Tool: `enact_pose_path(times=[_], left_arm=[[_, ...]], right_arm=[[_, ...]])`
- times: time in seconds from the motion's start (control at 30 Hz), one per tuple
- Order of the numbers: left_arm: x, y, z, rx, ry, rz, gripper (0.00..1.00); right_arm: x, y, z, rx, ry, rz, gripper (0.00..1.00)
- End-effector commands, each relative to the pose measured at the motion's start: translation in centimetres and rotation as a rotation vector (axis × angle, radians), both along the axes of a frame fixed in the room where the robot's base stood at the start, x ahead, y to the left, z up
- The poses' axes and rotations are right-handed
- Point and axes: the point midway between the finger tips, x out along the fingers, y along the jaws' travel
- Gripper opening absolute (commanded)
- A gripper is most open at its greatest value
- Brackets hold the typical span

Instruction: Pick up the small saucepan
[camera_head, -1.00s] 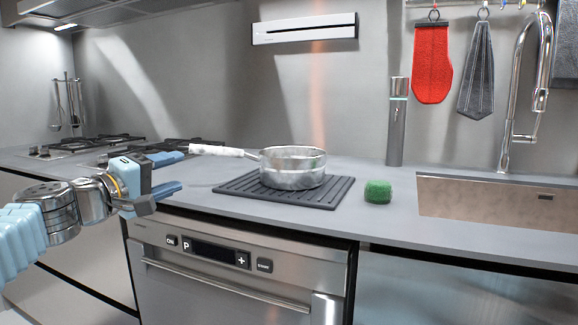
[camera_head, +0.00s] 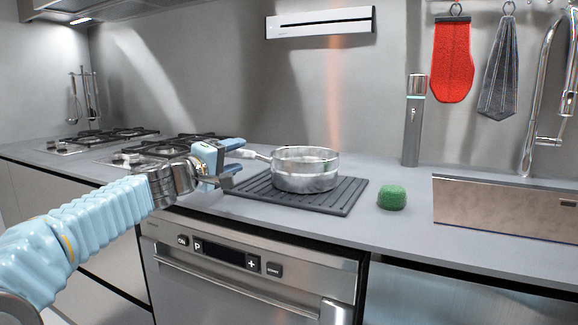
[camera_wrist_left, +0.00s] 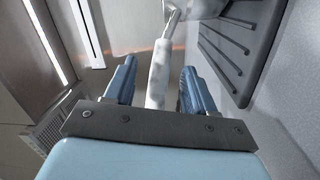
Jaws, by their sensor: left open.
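The small saucepan (camera_head: 305,172) is a silver metal pan standing upright on a dark ribbed mat (camera_head: 345,193) on the counter. Its light handle (camera_head: 247,154) points left, toward my left gripper (camera_head: 236,158). In the left wrist view the whitish, marbled handle (camera_wrist_left: 159,75) runs between the two blue fingers of my left gripper (camera_wrist_left: 154,88), with gaps at both sides. The gripper is open around the handle. Part of the handle is hidden behind a finger in the head view. My right gripper is not in view.
A green sponge (camera_head: 391,197) lies right of the mat, before the sink (camera_head: 500,208). A dark cylindrical dispenser (camera_head: 413,120) stands behind it. Gas burners (camera_head: 160,148) lie to the left. A red mitt (camera_head: 451,60) hangs on the wall.

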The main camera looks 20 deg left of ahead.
Motion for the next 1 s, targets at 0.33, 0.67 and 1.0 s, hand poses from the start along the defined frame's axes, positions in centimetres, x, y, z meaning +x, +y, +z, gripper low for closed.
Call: enact_pose_path(times=[0.33, 0.67, 1.0], left_arm=[[0.97, -0.15, 0.0, -0.001, 0.0, 0.001, 0.52], [0.94, -0.14, 0.0, 0.0, 0.0, 0.001, 0.01], [0.94, -0.14, -0.02, 0.0, 0.0, 0.001, 0.0]], right_arm=[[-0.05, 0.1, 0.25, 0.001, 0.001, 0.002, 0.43], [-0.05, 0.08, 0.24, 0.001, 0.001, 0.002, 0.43], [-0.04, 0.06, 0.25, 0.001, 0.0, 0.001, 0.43]])
